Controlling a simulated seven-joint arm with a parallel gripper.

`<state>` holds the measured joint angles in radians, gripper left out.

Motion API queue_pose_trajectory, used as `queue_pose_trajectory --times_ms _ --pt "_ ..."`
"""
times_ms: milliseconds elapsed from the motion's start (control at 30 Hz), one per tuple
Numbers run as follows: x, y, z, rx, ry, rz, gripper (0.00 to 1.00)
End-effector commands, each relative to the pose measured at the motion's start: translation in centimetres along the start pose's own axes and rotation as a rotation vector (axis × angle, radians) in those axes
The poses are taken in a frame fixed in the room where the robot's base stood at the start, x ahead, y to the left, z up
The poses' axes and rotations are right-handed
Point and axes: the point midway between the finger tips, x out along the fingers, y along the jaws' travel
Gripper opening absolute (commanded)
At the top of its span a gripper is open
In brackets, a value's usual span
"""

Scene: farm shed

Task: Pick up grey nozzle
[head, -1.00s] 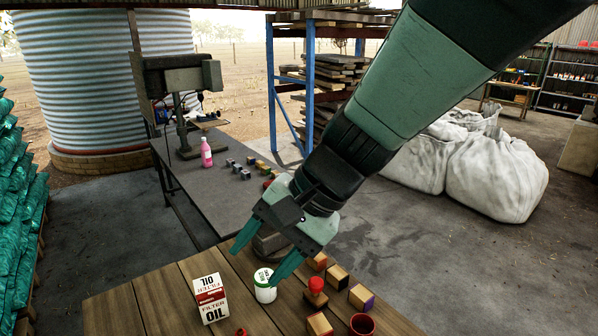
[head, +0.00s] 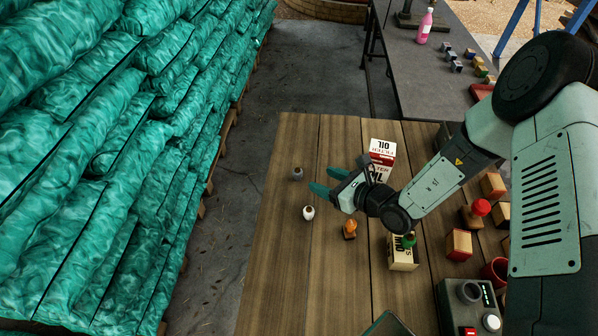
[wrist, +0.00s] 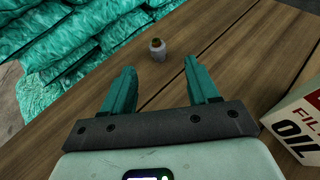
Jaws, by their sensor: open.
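The grey nozzle (head: 297,174) is small and stands on the wooden table near its left edge in the head view. In the wrist view the nozzle (wrist: 157,50) stands just beyond the fingertips, roughly midway between them. My gripper (head: 323,180) points left toward it in the head view, with a short gap between the tips and the nozzle. In the wrist view the two green fingers of my gripper (wrist: 158,68) are spread wide with nothing between them.
A white nozzle-like piece (head: 308,213) and an orange piece (head: 350,229) stand nearer on the table. An oil filter box (head: 382,150) is just behind my gripper. A cream box (head: 403,254), several blocks and a control box (head: 467,305) crowd the right. Green sacks (head: 110,150) rise beyond the left gap.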

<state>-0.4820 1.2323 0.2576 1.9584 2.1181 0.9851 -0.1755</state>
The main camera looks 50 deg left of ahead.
Motion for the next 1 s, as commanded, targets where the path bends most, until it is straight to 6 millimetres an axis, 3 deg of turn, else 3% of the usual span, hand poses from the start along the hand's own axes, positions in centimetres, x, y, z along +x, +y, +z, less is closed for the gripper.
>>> queue_pose_trajectory --times_ms 300,533,800,1000 --pt "4.7 0.2 -0.2 0.006 0.001 -0.001 0.6" --pt "6.5 0.3 -0.2 0.005 0.001 -0.001 0.6" --pt "10.2 0.6 -0.1 0.005 0.002 -0.001 0.6" --pt "10.8 0.5 -0.1 0.006 0.002 -0.003 0.6"
